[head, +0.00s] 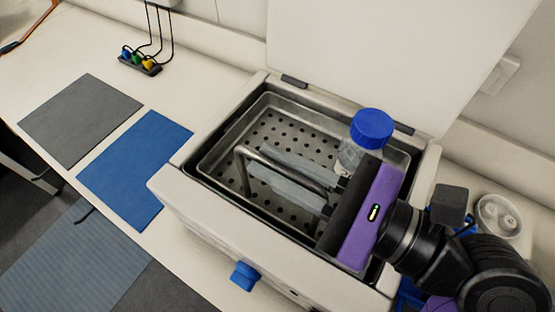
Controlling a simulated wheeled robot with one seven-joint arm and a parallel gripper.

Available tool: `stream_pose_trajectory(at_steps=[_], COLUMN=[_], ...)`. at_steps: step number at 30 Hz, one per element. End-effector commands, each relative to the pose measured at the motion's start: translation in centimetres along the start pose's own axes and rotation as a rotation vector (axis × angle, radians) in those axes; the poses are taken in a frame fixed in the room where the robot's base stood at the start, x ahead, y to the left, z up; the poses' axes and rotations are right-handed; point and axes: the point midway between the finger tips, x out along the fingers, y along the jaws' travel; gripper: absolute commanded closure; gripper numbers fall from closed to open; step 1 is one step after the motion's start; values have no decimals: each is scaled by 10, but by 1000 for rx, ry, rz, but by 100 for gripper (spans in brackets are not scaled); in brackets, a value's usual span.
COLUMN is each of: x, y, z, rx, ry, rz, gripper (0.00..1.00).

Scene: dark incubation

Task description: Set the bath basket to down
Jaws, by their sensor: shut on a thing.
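The bath basket (268,122) is a perforated metal tray inside the white water bath (200,199), whose lid (370,55) stands open. The basket has a bent metal handle (243,170) rising from it. My gripper (275,173) reaches in from the right, with its two grey fingers on either side of the handle bar, shut on it. A clear bottle with a blue cap (371,127) stands in the basket at the back right, partly behind my gripper's purple body. The basket's right front part is hidden by my gripper.
A blue mat (135,168) and a grey mat (80,118) lie on the bench to the left. A small rack with coloured caps (139,64) stands at the back left. A round clear-lidded device (498,215) is at the right, behind my arm. A blue knob (244,275) sticks out at the bath's front.

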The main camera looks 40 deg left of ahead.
Motion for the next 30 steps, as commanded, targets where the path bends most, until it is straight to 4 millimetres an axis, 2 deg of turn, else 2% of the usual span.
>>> stream_pose_trajectory(at_steps=[8,16,25,26,27,28,30], x=[-1,-2,-2,-2,-2,-2,-1], y=[-3,5,5,5,5,5,6], z=[-2,-38,-39,-39,-39,-39,-39], rx=[0,4,-2,-3,-2,-2,-2], ry=[0,3,1,1,1,1,0], rz=[-8,-9,-10,-10,-10,-9,-7], gripper=[100,100,100,81,73,68,68])
